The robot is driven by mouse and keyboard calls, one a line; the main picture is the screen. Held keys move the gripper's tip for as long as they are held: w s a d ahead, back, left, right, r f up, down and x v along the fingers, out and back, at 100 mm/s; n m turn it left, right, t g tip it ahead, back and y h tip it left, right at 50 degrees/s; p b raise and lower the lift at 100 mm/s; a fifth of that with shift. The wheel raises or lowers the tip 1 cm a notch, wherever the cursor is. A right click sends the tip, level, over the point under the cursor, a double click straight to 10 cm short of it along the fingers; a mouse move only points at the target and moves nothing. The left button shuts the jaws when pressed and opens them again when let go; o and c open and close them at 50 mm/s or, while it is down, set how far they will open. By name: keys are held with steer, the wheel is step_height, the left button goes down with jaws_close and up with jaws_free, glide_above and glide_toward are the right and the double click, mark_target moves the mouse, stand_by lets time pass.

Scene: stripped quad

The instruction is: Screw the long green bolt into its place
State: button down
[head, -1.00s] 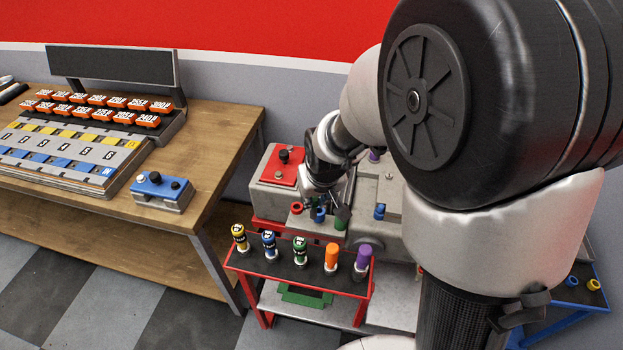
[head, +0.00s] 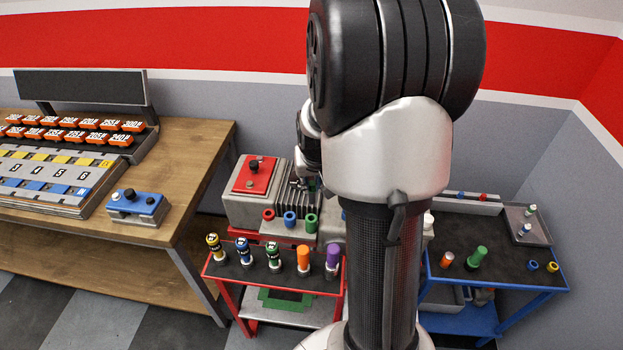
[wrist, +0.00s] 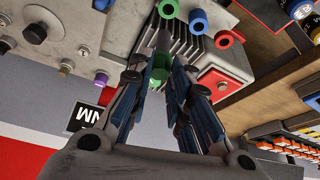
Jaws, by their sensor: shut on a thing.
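My gripper (wrist: 162,82) is shut on a green bolt (wrist: 160,70) in the wrist view. In the head view my arm hides most of the gripper, and only a bit of green (head: 312,183) shows by the fins (head: 300,196). A green collar (head: 310,222) sits at the machine's front; it also shows in the wrist view (wrist: 168,9).
Blue (head: 290,219) and red (head: 268,215) collars stand beside the green one. A red panel with a black knob (head: 250,175) is left of the fins. A red cart (head: 222,262) holds several coloured-handled tools. A blue table (head: 510,262) at right carries another green piece (head: 478,256).

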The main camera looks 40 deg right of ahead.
mark_target(312, 197)
steer(key=shift+a+f, duration=0.1)
steer(key=shift+f, duration=0.05)
steer(key=shift+f+b, duration=2.45)
steer(key=shift+f, duration=0.35)
steer(key=shift+f+b, duration=2.7)
steer(key=shift+f, duration=0.5)
steer(key=c, duration=1.4)
jaws_free()
steer(key=shift+r, duration=0.1)
steer(key=v, duration=1.2)
steer(key=shift+w, duration=0.1)
